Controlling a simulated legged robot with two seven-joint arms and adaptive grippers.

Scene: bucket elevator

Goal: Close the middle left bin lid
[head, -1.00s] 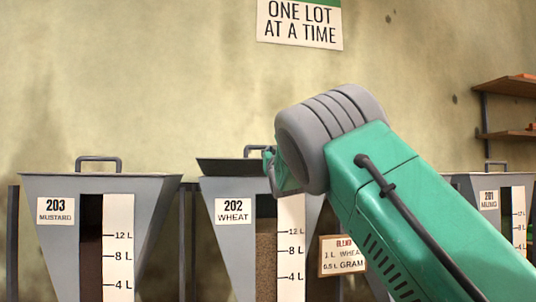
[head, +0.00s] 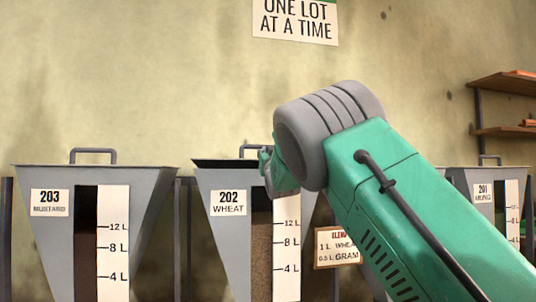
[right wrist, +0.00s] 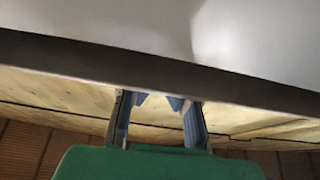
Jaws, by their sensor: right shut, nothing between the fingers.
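The 202 wheat bin (head: 228,235) stands in the middle of the head view, a grey tapered hopper with a level window. Its dark lid (head: 222,163) lies almost flat along the bin's top, with a thin dark strip still showing; its handle (head: 250,148) is partly hidden by my right arm. My right gripper (head: 268,172) is shut and empty at the right part of this lid; whether it touches is unclear. In the right wrist view its fingers (right wrist: 158,103) reach a dark edge (right wrist: 150,70) below a pale grey surface. My left gripper is out of view.
The 203 mustard bin (head: 55,245) stands at the left with its lid flat. The 201 mung bin (head: 483,205) is at the right, partly behind my arm. A blend sign (head: 335,249) hangs right of the wheat bin. Wooden shelves (head: 508,131) are on the right wall.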

